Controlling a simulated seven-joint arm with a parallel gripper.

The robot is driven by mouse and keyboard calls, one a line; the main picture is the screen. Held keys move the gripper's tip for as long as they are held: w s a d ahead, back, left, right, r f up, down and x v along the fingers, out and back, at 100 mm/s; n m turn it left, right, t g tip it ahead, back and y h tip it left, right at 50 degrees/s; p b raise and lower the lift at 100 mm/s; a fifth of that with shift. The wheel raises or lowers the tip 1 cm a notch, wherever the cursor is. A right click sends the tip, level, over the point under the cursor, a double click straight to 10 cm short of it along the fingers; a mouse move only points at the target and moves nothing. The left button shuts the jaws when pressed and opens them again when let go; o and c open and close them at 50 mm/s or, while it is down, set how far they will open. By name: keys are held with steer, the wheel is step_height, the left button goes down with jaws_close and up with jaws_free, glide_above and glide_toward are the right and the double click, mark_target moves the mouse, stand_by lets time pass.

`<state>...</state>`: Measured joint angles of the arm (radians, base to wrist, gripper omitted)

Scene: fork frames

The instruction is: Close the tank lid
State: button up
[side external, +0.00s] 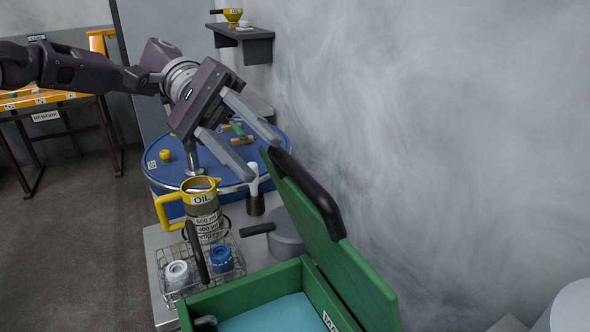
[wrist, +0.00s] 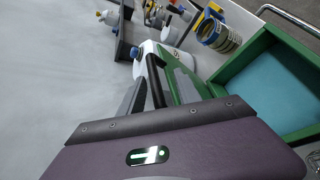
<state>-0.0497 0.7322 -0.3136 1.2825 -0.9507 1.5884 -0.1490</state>
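The green tank (side external: 318,293) stands at the bottom of the side view with light blue liquid (side external: 265,318) inside. Its green lid (side external: 335,255) stands raised and leans toward the wall side, with a thick black handle (side external: 308,192) along its upper edge. My gripper (side external: 264,160) is open and angled down, with its fingertips close to the far end of the handle. I cannot tell whether they touch. In the wrist view the handle (wrist: 155,80) shows just ahead of my gripper, beside one grey finger; the open tank (wrist: 262,72) is at right.
A yellow-topped oil jug (side external: 203,200), a wire basket with a white (side external: 177,275) and a blue container (side external: 221,259), and a grey lidded pot (side external: 285,238) stand beside the tank. A blue drum (side external: 215,172) is behind. The wall and a shelf (side external: 243,36) bound the right.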

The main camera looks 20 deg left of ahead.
mark_target(283, 162)
steer(key=shift+w+d+g+h, duration=0.2)
steer(key=shift+w+g+h, duration=0.2)
steer(key=shift+w+h, duration=0.35)
steer(key=x, duration=0.6)
steer(key=shift+s+d+f, duration=0.1)
steer(key=shift+d+f, duration=0.15)
steer(key=shift+d, duration=0.1)
jaws_close()
stand_by(0.4)
